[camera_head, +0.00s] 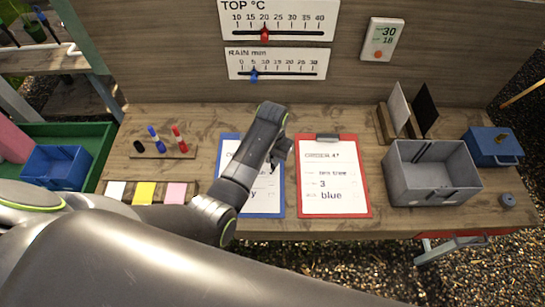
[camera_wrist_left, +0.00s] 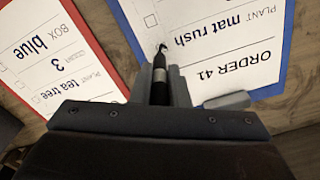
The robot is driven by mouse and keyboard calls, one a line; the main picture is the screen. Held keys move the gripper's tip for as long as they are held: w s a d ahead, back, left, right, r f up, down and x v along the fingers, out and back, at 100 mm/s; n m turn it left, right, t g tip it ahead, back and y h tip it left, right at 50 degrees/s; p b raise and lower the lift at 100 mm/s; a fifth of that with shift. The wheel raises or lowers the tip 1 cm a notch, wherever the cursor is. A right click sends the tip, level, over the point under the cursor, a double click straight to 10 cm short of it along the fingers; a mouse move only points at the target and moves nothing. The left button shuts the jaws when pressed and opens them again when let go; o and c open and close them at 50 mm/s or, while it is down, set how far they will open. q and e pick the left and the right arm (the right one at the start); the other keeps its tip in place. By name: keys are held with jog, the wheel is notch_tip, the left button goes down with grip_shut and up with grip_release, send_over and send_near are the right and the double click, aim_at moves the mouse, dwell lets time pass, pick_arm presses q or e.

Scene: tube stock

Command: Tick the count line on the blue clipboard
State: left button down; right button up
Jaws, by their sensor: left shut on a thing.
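The blue clipboard (camera_head: 264,212) lies on the bench, partly hidden by my left arm. In the left wrist view its white sheet (camera_wrist_left: 231,52) shows "ORDER 41" and "mat rush" with a small tick box; the count line is not visible there. My left gripper (camera_head: 280,152) is over this clipboard, shut on a black marker (camera_wrist_left: 160,78). The marker tip points at the sheet near the "mat rush" box; I cannot tell whether it touches. I see no mark in that box. My right gripper is not in view.
A red clipboard (camera_head: 334,207) lies right of the blue one. A grey crate (camera_head: 394,180) and a blue box (camera_head: 491,147) stand at the right. Blue and red markers (camera_head: 179,140) stand in a rack at left, above coloured pads (camera_head: 144,193). The wall holds two gauges (camera_head: 277,64).

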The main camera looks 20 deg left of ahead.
pick_arm(q)
jog(key=shift+r, duration=0.15)
jog(key=shift+r, duration=1.35)
jog(key=shift+s+d+f, duration=0.1)
jog(key=shift+s+f, duration=0.2)
jog(key=shift+s, duration=0.5)
jog(key=shift+s+a+f, duration=0.1)
jog(key=shift+s+f, duration=0.15)
jog(key=shift+s, duration=0.5)
jog(key=shift+s+d+f, duration=0.1)
jog(key=shift+s+f, duration=0.2)
jog(key=shift+s, duration=0.5)
jog(key=shift+f, duration=0.65)
jog(key=shift+s+d, duration=0.2)
jog(key=shift+d, duration=0.1)
jog(key=shift+w+d, duration=0.15)
jog(key=shift+w, duration=0.5)
dwell(0.5)
